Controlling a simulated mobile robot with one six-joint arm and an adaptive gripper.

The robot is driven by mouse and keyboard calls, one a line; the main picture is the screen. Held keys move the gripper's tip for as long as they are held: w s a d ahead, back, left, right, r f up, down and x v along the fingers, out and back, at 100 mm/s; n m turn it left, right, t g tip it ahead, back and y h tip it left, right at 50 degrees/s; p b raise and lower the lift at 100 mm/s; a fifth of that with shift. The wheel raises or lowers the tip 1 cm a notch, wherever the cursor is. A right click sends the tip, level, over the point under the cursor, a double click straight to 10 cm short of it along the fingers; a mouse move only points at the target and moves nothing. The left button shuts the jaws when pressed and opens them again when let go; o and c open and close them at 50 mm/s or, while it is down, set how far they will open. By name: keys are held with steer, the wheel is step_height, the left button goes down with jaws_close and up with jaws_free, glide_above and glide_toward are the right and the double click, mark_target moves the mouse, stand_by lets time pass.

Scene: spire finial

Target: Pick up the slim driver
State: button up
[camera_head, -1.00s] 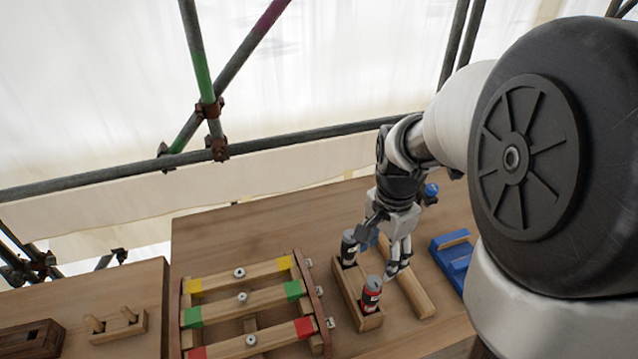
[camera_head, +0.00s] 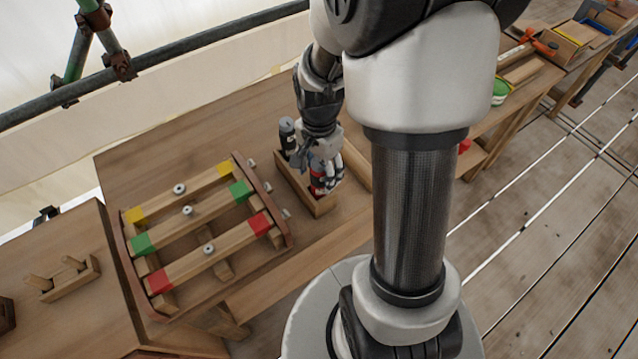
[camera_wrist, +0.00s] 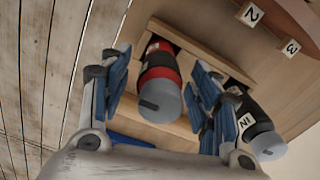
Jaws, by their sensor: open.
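Two upright drivers stand in a wooden holder (camera_head: 322,207). One has a red and black body with a grey cap; this red driver (camera_head: 317,187) is partly hidden by my gripper (camera_head: 325,178) in the head view. In the wrist view the red driver (camera_wrist: 160,85) stands between the spread fingers of my gripper (camera_wrist: 160,75), which is open. The other, a dark driver (camera_head: 288,137) with a grey cap, stands at the holder's far end. In the wrist view this dark driver (camera_wrist: 258,125) is just outside the right finger and bears a white label. I cannot tell which one is slim.
A wooden rack (camera_head: 165,305) with yellow, green and red-marked bars stands left of the holder. A small block with pegs (camera_head: 65,280) sits on the left table. A scaffold pole (camera_head: 200,45) runs behind the table. Bare tabletop lies behind the rack.

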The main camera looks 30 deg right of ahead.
step_height(320, 180, down, 3)
steer(key=shift+r+b, duration=0.2)
steer(key=shift+b, duration=0.15)
steer(key=shift+r, duration=0.1)
steer(key=shift+c, duration=0.2)
jaws_close()
